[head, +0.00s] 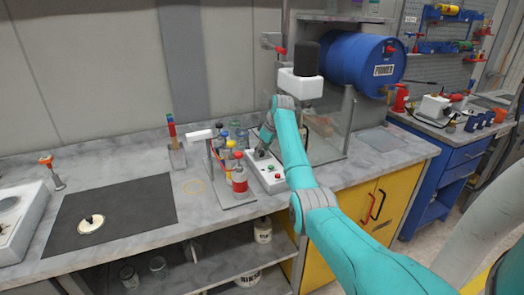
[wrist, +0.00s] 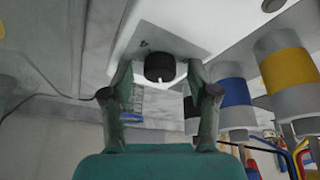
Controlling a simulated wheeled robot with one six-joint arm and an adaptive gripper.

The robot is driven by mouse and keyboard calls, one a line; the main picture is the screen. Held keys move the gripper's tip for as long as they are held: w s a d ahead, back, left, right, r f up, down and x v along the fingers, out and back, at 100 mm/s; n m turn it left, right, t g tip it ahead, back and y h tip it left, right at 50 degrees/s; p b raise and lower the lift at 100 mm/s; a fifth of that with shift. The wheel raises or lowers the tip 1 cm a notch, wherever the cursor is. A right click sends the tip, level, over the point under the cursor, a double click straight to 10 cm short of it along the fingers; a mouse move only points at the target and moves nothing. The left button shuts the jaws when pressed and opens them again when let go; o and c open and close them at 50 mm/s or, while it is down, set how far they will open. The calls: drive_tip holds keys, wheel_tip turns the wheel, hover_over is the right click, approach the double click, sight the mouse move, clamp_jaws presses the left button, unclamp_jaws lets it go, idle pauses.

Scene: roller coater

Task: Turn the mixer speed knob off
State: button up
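The speed knob (wrist: 160,66) is a small black round knob with a white pointer mark, on a grey plate of a white control box. In the wrist view it sits between the tips of my gripper (wrist: 160,78). The fingers are apart, with a visible gap on each side of the knob. The pointer mark points down in that picture. In the head view my gripper (head: 264,142) is over the far end of the white control box (head: 268,184), which has red and green buttons. The knob is hidden there by my gripper.
A bottle with a red band (head: 240,180) and several other bottles stand close left of the box. A white mixer head (head: 300,84) and a blue drum (head: 362,62) are above and behind. A dark mat (head: 120,215) lies at left on the bench.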

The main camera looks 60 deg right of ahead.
drive_tip(key=v, duration=1.2)
